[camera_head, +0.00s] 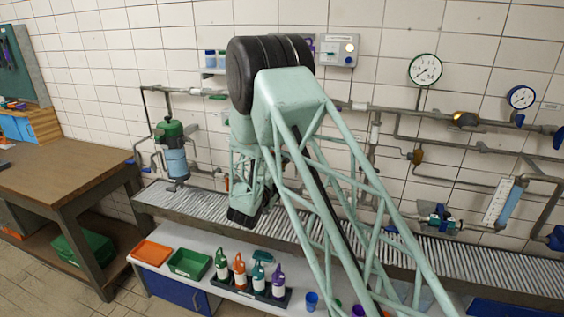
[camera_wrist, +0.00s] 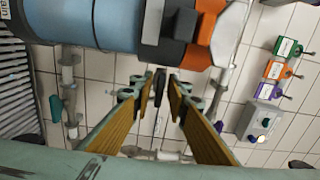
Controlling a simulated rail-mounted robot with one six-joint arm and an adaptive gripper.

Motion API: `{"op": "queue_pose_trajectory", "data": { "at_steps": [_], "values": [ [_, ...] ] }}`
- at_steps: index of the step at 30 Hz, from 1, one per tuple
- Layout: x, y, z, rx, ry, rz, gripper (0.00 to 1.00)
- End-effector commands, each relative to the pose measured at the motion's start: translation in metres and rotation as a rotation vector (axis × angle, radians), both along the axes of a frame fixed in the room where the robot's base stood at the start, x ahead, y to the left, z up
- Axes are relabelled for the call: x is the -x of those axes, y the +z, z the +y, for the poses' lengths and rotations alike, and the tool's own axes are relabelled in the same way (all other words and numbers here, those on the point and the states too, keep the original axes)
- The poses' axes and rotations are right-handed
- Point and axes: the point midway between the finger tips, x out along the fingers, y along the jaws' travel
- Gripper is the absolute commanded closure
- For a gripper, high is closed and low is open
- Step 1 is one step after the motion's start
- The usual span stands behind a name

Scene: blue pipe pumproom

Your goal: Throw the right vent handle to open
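In the wrist view my gripper (camera_wrist: 162,88) shows two long fingers with yellow-brown inner faces, spread apart. A slim dark lever-like piece (camera_wrist: 158,87) stands between the fingertips, with gaps visible beside it. I cannot tell whether it is the right vent handle or whether it is touched. Just beyond the tips is a large blue cylinder (camera_wrist: 105,22) with a dark band, an orange part (camera_wrist: 203,35) and a pale end. In the head view my arm covers the middle of the scene, and the fingertips cannot be made out.
Pipes with valves run along the tiled wall; a teal handle (camera_wrist: 56,108) shows at left in the wrist view. A grey control box (camera_head: 338,50) hangs on the wall. A green-capped blue canister (camera_head: 175,155) is at left. Bottles (camera_head: 240,272) stand on the low bench.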

Motion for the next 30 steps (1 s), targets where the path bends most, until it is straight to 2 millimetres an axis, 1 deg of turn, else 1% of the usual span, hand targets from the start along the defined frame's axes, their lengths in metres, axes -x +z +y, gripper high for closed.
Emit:
{"op": "queue_pose_trajectory", "data": {
  "at_steps": [11,17,23,30],
  "values": [
    [0.0,0.0,0.0,-0.001,0.0,0.0,0.8],
    [0.007,0.0,0.002,0.0,0.001,0.001,0.8],
    [0.024,0.001,0.008,0.0,0.003,0.0,0.8],
    [0.057,0.0,0.016,0.001,0.003,0.0,0.8]
  ]
}}
